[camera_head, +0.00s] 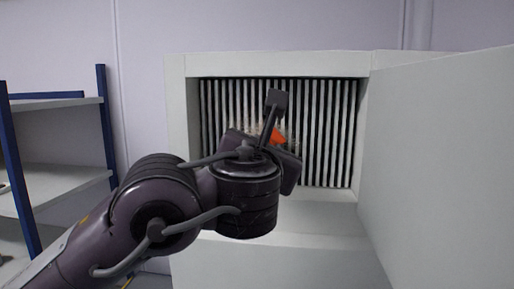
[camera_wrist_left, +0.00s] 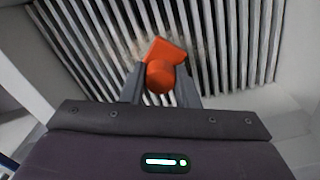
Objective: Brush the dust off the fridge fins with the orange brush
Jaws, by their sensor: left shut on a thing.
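The fridge fins (camera_head: 325,130) are a row of light vertical slats with dark gaps, set in the back of an open white housing. They also fill the upper part of the left wrist view (camera_wrist_left: 228,40). Brownish dust (camera_head: 240,124) shows on the fins behind and left of the gripper. My left gripper (camera_wrist_left: 160,88) is shut on the orange brush (camera_wrist_left: 163,60), whose head points toward the fins. In the head view only a small part of the brush (camera_head: 278,137) shows past my wrist. I cannot tell whether its bristles touch the fins. My right gripper is not in view.
A white door or panel (camera_head: 445,160) stands along the right of the opening. The housing's left wall (camera_head: 180,110) and lower ledge (camera_head: 310,215) frame the fins. A blue-framed shelf (camera_head: 60,180) stands at the left.

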